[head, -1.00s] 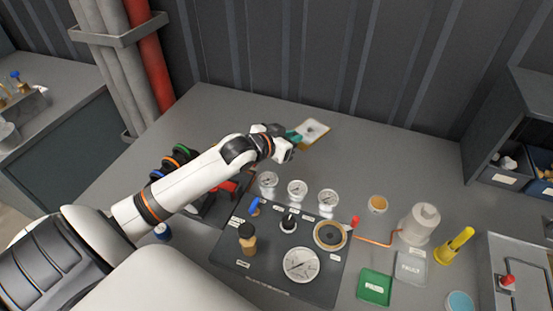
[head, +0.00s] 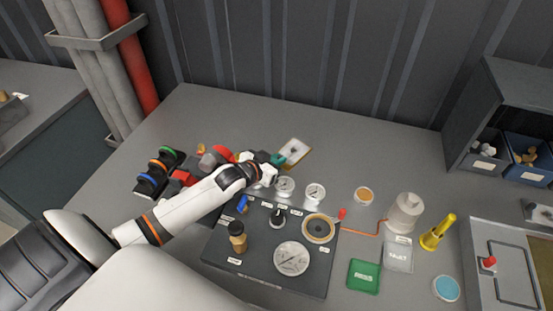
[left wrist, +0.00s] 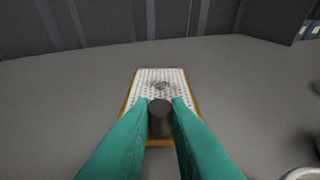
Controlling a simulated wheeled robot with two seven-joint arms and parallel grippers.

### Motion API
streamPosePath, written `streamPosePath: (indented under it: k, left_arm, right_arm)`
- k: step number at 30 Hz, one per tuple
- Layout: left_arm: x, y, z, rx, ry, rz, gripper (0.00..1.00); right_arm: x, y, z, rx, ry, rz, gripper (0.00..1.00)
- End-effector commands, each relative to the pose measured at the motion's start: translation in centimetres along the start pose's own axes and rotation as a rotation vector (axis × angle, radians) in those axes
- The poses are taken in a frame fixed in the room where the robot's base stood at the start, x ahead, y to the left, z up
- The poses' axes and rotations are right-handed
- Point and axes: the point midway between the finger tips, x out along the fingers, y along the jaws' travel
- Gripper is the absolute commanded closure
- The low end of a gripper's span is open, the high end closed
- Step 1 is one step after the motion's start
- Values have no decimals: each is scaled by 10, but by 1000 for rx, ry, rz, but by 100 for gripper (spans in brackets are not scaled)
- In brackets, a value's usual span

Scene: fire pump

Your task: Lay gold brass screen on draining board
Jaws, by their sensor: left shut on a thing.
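My left gripper (head: 277,160) is shut on the dark round grip (left wrist: 159,118) at the near edge of a flat panel. The panel has a gold-brown frame and a pale dotted mesh face with a dark mark on it (left wrist: 160,85); I take it to be the gold brass screen. It also shows past the teal fingertips in the head view (head: 295,151), behind the gauges; its height over the counter is unclear. I cannot pick out the draining board with certainty. My right gripper is not in view.
A dark panel (head: 225,262) with gauges, a dial (head: 292,259) and knobs lies below my left arm. A stand with coloured rings (head: 164,170) is left. Right are a grey pot (head: 405,213), yellow item (head: 438,232) and pale tray-like unit (head: 478,262). The back counter is clear.

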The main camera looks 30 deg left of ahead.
Motion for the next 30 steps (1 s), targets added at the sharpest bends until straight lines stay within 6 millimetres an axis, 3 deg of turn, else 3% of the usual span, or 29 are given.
streamPosePath:
  k: [2,3,7,19,30]
  left_arm:
    - [1,0,-1,0,-2,0,100]
    - [1,0,-2,0,0,0,82]
    - [1,0,-1,0,0,0,63]
    - [-7,0,0,1,-1,0,63]
    - [-78,0,-2,1,3,1,63]
  right_arm:
    - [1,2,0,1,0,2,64]
    - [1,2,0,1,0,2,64]
    - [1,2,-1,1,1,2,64]
    - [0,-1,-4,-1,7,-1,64]
    - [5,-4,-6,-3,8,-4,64]
